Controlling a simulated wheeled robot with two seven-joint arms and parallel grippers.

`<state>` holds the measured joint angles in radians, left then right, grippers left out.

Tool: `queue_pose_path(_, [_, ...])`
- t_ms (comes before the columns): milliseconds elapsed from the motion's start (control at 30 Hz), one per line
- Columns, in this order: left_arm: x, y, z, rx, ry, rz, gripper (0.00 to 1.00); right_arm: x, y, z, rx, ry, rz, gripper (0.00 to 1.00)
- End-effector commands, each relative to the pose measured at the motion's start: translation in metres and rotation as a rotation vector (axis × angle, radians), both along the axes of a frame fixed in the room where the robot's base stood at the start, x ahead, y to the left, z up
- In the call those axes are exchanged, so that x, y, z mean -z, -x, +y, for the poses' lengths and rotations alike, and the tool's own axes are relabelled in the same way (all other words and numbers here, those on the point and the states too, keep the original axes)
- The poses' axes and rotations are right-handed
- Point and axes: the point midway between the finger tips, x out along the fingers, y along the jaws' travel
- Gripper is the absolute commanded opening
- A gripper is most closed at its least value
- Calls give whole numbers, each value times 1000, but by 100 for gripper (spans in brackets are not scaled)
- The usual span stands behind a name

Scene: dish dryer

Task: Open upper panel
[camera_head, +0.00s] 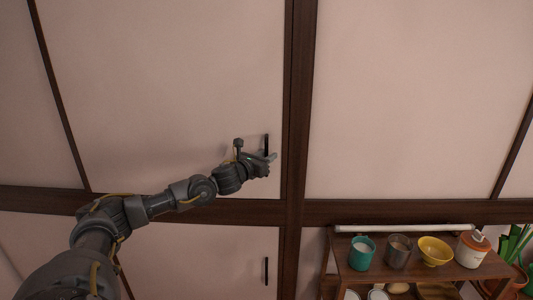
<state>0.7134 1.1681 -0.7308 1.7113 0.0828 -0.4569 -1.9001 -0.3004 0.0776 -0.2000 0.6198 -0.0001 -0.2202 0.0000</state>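The upper panel (170,90) is a large pale pinkish door in a dark brown wooden frame. Its short black vertical handle (267,141) sits low near its right edge. My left gripper (270,160) is at the lower part of this handle, with the arm reaching in from the lower left. The handle's lower end is hidden by or meets the fingers. I cannot tell whether the fingers touch the handle or how far apart they are. The upper panel looks shut in its frame. My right gripper is not in view.
A lower panel (210,255) with its own black handle (266,271) lies below the dark crossbeam. At the lower right, a wooden shelf (338,264) holds a teal mug (361,255), a grey-brown mug (397,253), a yellow bowl (434,251) and a white-and-orange jar (471,251). A plant stands far right.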

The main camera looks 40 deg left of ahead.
Motion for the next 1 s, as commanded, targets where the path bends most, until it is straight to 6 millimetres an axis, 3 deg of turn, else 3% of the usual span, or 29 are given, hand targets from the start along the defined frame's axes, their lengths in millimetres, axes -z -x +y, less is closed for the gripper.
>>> queue_pose_path(300, [1, -3, 0, 0, 0, 1, 30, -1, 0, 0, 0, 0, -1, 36])
queue_pose_path(533, [0, -2, 0, -1, 0, 0, 0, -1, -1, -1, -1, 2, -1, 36])
queue_pose_path(1000, [1, -4, -1, 13, -1, 0, 0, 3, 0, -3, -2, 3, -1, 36])
